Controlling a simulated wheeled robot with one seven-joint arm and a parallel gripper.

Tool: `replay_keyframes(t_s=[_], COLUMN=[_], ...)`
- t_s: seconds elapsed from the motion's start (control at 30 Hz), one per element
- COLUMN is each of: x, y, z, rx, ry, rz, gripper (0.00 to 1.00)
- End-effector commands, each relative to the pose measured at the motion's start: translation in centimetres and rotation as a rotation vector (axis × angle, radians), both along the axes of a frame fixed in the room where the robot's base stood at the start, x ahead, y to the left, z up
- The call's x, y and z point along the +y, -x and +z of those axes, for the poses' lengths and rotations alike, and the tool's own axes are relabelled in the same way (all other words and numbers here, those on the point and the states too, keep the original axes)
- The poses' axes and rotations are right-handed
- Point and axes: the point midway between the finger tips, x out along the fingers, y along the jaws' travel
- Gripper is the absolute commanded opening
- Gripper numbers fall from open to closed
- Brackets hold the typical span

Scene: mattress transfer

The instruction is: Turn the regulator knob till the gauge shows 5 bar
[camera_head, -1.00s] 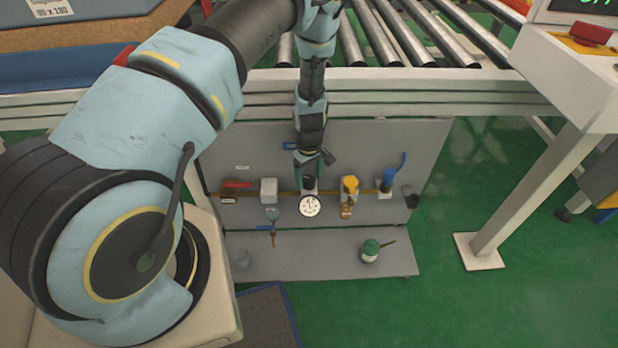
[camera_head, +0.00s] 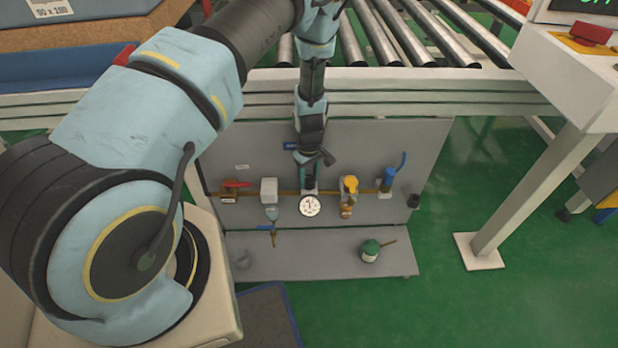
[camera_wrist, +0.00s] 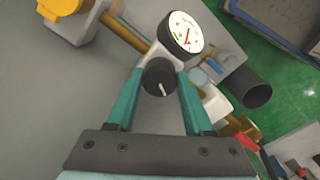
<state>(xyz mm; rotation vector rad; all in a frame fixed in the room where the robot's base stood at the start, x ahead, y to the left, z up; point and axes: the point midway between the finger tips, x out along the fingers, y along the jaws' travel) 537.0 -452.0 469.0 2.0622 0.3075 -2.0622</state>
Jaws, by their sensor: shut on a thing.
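The regulator knob (camera_wrist: 159,77) is a round black knob with a white mark, seen in the wrist view. My gripper (camera_wrist: 160,72) has its two teal fingers closed on either side of it. In the head view my gripper (camera_head: 309,178) reaches down to the panel just above the gauge. The white round gauge (camera_head: 309,205) has a black rim and a red needle; it also shows in the wrist view (camera_wrist: 181,34). The needle points roughly upward in the head view. The dial numbers are too small to read. The knob is largely hidden in the head view.
The grey panel (camera_head: 420,145) carries a brass pipe with a red-handled valve (camera_head: 236,184), a yellow part (camera_head: 349,184) and a blue part (camera_head: 388,178). A green-topped pot (camera_head: 370,250) stands on the lower shelf. The roller conveyor is above.

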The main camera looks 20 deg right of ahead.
Motion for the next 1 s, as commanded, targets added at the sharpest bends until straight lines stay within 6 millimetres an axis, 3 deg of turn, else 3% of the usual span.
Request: replay_keyframes(t_s=[0.57, 0.6, 0.87, 1.0], x=[0.00, 0.00, -0.01, 0.00], y=[-0.08, -0.08, -0.04, -0.02], z=[0.05, 0.05, 0.03, 0.02], rx=[-0.001, -0.001, -0.001, 0.000], ry=[0.000, 0.000, 0.000, 0.000], rz=[-0.135, -0.135, -0.134, -0.134], gripper=[0.00, 0.53, 0.82, 0.82])
